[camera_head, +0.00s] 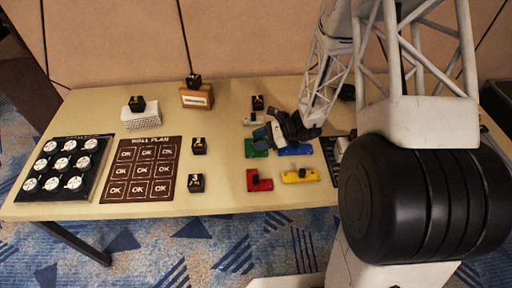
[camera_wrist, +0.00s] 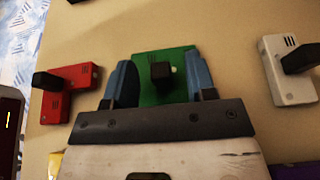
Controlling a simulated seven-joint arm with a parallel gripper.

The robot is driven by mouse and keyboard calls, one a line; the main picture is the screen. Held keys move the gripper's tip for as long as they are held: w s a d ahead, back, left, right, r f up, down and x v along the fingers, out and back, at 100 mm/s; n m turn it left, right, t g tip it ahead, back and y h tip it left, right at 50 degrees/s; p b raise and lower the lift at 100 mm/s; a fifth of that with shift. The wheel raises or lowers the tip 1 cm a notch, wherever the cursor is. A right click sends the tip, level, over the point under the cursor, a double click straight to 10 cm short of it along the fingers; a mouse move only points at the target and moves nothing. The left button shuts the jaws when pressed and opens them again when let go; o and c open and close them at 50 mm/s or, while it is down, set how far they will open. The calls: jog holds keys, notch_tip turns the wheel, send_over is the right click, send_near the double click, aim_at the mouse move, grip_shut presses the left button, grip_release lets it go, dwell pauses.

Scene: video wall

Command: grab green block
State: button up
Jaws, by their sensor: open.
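The green block (camera_head: 255,150) lies on the table, left of the blue block (camera_head: 296,150) in the head view, and my gripper partly covers it. In the wrist view the green block (camera_wrist: 178,92) has a black knob and lies between my gripper's two blue fingers. My gripper (camera_wrist: 161,84) is open, with one finger at each side of the green block and overlapping its edges in the picture. I cannot tell whether they touch it. In the head view my gripper (camera_head: 264,136) is just above the block.
A red block (camera_head: 260,184) and a yellow block (camera_head: 300,175) lie nearer the front edge. A white block (camera_wrist: 291,75) is right of the green one in the wrist view. A WALL PLAN board (camera_head: 141,170), a disc tray (camera_head: 66,168) and small black cubes (camera_head: 198,146) stand left.

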aim_at(256, 140)
jog(key=shift+a+f, duration=0.25)
jog(key=shift+a, duration=0.35)
grip_shut()
jog(key=shift+r, duration=0.1)
dwell(0.4)
jog(key=shift+r, duration=4.9)
